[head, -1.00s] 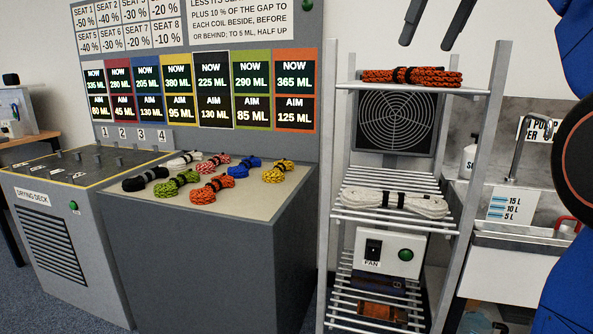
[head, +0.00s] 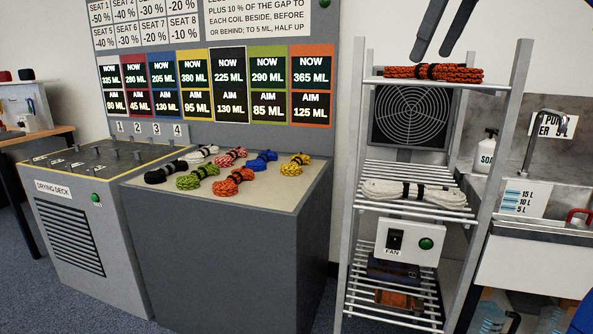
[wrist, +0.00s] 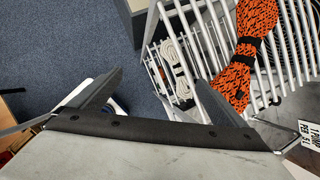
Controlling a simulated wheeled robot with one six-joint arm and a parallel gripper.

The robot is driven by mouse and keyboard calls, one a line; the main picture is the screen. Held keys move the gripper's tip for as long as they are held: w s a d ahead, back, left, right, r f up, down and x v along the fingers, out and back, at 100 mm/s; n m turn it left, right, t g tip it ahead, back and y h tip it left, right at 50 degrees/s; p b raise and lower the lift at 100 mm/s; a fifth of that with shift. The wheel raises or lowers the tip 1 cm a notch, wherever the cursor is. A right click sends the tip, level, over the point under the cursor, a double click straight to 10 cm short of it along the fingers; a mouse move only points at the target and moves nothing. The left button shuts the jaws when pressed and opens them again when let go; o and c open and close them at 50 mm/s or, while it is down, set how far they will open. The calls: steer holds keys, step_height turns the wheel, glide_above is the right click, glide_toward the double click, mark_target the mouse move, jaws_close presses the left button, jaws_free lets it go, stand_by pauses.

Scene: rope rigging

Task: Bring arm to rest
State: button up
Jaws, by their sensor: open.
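My gripper (head: 440,30) is at the top of the head view, its two dark fingers apart and empty. It hangs above and in front of the rack's top shelf. In the wrist view my gripper (wrist: 160,95) also shows open, with nothing between the fingers. An orange-and-black rope coil (head: 433,72) lies on the top shelf of the metal rack (head: 512,130), and it fills the upper right of the wrist view (wrist: 250,50). A white coil (head: 415,194) with dark bands lies on the shelf below.
Several coloured coils lie on the grey counter (head: 230,265) left of the rack. The drying deck (head: 75,235) with its pegs stands further left. A fan box (head: 405,242) sits low on the rack. A sink (head: 535,232) with a tap is at the right. Blue carpet is clear in front.

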steer(key=s+f+n, duration=0.8)
steer(key=f+n, duration=0.1)
steer(key=f, duration=0.8)
steer(key=s+f+n+h, duration=0.1)
steer(key=s+f+n, duration=0.7)
steer(key=f, duration=0.9)
steer(key=s+d+f+n+h, duration=0.1)
steer(key=s+f+n, duration=0.7)
steer(key=f, duration=0.9)
steer(key=n, duration=0.2)
steer(key=shift+s+f+n, duration=0.3)
steer(key=shift+s+f, duration=0.05)
steer(key=shift+s, duration=0.05)
steer(key=shift+d, duration=0.1)
